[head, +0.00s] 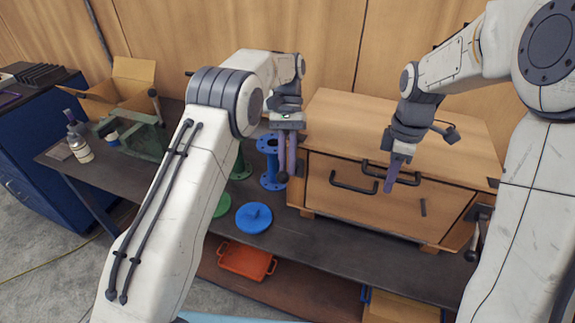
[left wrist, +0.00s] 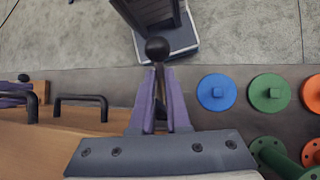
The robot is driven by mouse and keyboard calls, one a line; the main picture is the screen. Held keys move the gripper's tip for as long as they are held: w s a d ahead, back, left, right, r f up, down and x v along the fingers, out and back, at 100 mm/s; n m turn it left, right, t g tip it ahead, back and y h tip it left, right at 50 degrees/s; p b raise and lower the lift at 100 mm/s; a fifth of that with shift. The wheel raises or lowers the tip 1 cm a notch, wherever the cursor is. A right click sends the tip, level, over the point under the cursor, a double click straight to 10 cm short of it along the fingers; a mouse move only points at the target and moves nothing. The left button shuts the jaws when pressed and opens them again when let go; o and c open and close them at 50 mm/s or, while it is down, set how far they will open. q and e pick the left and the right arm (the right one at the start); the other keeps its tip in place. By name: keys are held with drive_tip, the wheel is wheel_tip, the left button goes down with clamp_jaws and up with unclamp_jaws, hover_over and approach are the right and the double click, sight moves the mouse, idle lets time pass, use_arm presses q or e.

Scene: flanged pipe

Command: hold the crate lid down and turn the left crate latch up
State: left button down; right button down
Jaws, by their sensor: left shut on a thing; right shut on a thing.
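The wooden crate (head: 340,205) stands on the dark bench, its lid (head: 400,120) lying closed on top. The left crate latch (head: 283,178) is on the crate's left side, its lever hanging down with a black ball end; the ball also shows in the left wrist view (left wrist: 157,48). My left gripper (head: 286,168) points down and is shut on this lever, with the ball just beyond its fingertips (left wrist: 157,70). My right gripper (head: 391,184) is shut on the right-hand black front handle (head: 413,180); its fingers hide part of the handle.
The right crate latch (head: 472,254) hangs down. A second black handle (head: 353,186) is on the crate's front. Left of the crate stand a blue flanged pipe (head: 270,178) and a blue disc (head: 254,217). A green disc (left wrist: 269,92) lies beside it. An orange tray (head: 246,261) is below.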

use_arm(q)
drive_tip(key=shift+f, duration=0.1)
idle(0.3)
drive_tip(key=c, duration=0.9)
unclamp_jaws()
